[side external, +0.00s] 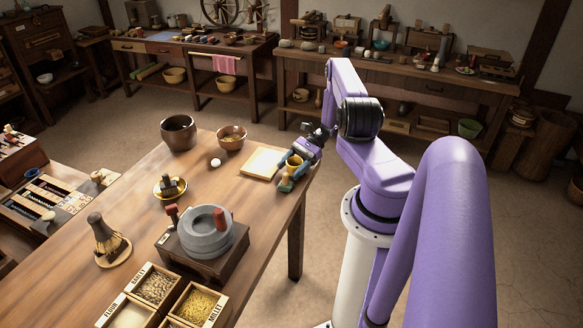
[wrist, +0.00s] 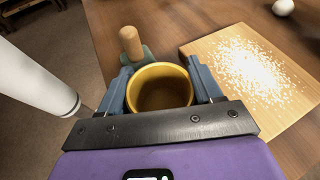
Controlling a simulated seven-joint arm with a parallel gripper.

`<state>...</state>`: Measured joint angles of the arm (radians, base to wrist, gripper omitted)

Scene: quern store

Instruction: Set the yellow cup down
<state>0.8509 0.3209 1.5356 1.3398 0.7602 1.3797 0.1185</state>
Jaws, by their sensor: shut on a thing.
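The yellow cup (wrist: 160,99) is between the two blue fingers of my gripper (wrist: 160,82), which is shut on it. Its mouth faces the wrist camera and its inside looks empty. In the side external view the cup (side external: 294,162) shows small and partly covered by my gripper (side external: 297,163), near the table's right edge. I cannot tell whether its base touches the table.
A wooden-handled tool with a green base (side external: 286,181) stands close beside the cup. A wooden board (side external: 263,163) with white grains lies to the left. A white egg-like object (side external: 216,162), a bowl (side external: 231,138) and a stone quern (side external: 208,232) stand on the table (side external: 130,180).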

